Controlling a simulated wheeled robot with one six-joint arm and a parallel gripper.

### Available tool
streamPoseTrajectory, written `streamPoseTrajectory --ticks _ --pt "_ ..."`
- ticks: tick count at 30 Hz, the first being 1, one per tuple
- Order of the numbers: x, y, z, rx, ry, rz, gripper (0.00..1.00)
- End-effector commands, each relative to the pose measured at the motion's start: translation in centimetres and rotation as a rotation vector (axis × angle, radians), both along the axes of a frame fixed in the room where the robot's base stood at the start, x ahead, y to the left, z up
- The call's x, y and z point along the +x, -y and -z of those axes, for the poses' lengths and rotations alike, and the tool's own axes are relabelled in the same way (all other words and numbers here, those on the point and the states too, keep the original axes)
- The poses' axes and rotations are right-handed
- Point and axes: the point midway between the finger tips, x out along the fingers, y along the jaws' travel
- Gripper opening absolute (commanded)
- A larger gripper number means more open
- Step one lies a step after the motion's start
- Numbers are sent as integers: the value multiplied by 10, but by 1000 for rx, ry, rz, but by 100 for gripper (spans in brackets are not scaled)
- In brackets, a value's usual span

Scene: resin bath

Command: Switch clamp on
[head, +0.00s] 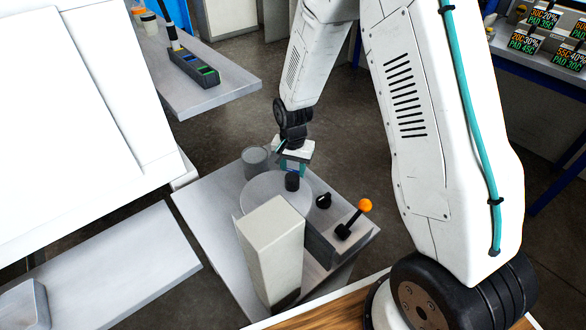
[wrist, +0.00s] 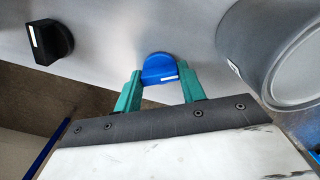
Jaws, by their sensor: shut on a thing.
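A blue knob (wrist: 159,68) with a white mark on its near edge sits on the grey surface in the wrist view. My gripper (wrist: 160,84) has its two teal fingers on either side of this knob and is shut on it. In the head view my gripper (head: 291,168) is low over the far side of the small grey table. There the knob is largely hidden by the gripper. Which control is the clamp switch cannot be read from any label.
A black knob (wrist: 45,35) with a white mark is left of the blue one. A grey cylindrical pot (wrist: 279,55) stands close on the right. On the grey table (head: 205,197) are a pale box-shaped column (head: 270,250) and an orange-balled lever (head: 365,205).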

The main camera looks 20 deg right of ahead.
Motion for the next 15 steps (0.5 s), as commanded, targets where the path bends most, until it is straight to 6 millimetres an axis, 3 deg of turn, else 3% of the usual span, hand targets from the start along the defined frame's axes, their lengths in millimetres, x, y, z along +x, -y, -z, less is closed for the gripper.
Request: streamPoseTrajectory --ticks 15 --pt "0 0 0 1 1 71 17"
